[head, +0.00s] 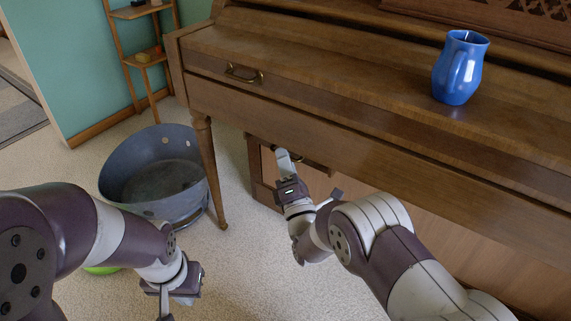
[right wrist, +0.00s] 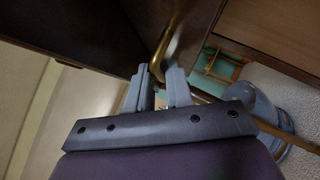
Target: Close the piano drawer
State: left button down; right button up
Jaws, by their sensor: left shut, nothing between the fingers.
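The piano (head: 330,120) has a front panel with a brass handle (head: 244,73) at its upper left. Below the keyboard overhang is a lower wooden front (head: 262,180), with a dark handle (head: 318,168) beside my right gripper (head: 284,160). In the right wrist view the gripper's two fingers (right wrist: 158,90) reach up to a brass handle (right wrist: 172,42) on dark wood. The handle's near end lies at the gap between the fingers; I cannot tell whether they clamp it. My left gripper (head: 178,292) is shut and empty, low over the carpet. How far the drawer stands open is unclear.
A blue-grey tub (head: 150,175) stands on the carpet left of the piano leg (head: 212,180); it also shows in the right wrist view (right wrist: 268,112). A blue jug (head: 460,70) stands on the piano. A wooden shelf (head: 140,60) is behind. Carpet between the arms is clear.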

aim_at(297, 156)
grip_shut()
jog(key=w+d, duration=0.1)
jog(key=w+d+b, duration=0.1)
jog(key=w, duration=0.1)
jog(key=shift+w+d+f, duration=0.1)
jog(key=shift+w+d, duration=0.15)
jog(key=shift+d, duration=0.1)
jog(key=shift+r, duration=0.2)
grip_release()
jog(key=shift+w+d+f, duration=0.1)
